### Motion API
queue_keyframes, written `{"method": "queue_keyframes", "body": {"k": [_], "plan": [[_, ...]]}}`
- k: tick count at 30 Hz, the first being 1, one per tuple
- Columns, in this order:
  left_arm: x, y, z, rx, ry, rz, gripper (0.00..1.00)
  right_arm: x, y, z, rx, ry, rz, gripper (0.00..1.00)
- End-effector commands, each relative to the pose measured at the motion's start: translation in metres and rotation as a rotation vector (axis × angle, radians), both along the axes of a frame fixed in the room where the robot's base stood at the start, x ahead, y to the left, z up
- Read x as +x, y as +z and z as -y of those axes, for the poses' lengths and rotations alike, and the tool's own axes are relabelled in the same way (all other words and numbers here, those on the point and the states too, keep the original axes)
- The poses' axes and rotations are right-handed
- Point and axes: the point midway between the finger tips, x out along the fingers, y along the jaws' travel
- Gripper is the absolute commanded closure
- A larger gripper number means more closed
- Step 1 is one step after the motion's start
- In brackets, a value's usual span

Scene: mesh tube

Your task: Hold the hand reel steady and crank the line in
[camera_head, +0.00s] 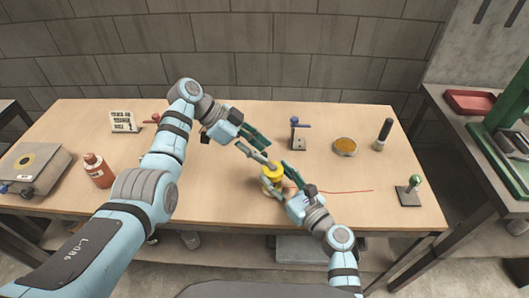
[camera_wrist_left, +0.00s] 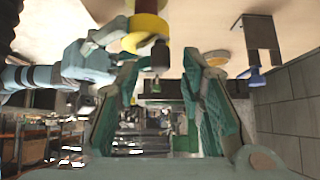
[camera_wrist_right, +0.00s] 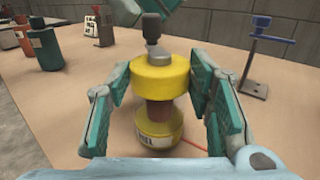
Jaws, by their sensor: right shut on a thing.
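The yellow hand reel (camera_head: 272,172) stands upright on the table; in the right wrist view it shows two yellow flanges (camera_wrist_right: 160,80) and a brown core (camera_wrist_right: 160,113). A crank with a dark knob (camera_wrist_right: 152,27) sits on top. A red line (camera_head: 345,191) runs from the reel to the right along the table. My left gripper (camera_head: 267,150) is open and empty just above the reel; in the left wrist view the dark knob (camera_wrist_left: 160,54) appears between its parted fingers, apparently not gripped.
A red bottle (camera_head: 98,171), a sign (camera_head: 123,122) and a grey case (camera_head: 33,168) are to the left.

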Motion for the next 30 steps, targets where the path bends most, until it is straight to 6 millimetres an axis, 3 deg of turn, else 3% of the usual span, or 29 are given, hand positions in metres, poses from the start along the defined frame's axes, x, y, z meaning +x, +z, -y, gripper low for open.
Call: {"method": "queue_keyframes", "body": {"k": [9, 14, 21, 23, 25, 30], "plan": [[0.001, 0.059, -0.059, 0.002, 0.003, 0.003, 0.64, 0.0, -0.001, 0.0, -0.001, 0.0, -0.001, 0.85], [0.001, 0.068, -0.069, 0.001, 0.001, 0.001, 0.64, 0.0, -0.001, 0.0, -0.001, 0.0, -0.001, 0.85], [0.0, 0.067, -0.069, 0.001, 0.001, -0.001, 0.64, 0.0, -0.001, 0.0, -0.001, 0.0, -0.001, 0.85], [-0.003, 0.059, -0.069, 0.001, 0.001, -0.018, 0.64, 0.0, -0.001, 0.0, -0.001, 0.0, -0.001, 0.85], [-0.013, 0.032, -0.073, 0.005, 0.007, -0.071, 0.64, 0.0, -0.001, 0.0, -0.001, 0.0, -0.001, 0.85], [-0.063, -0.074, -0.098, 0.029, 0.081, -0.14, 0.64, 0.0, -0.001, 0.0, -0.001, 0.0, -0.001, 0.85]]}}
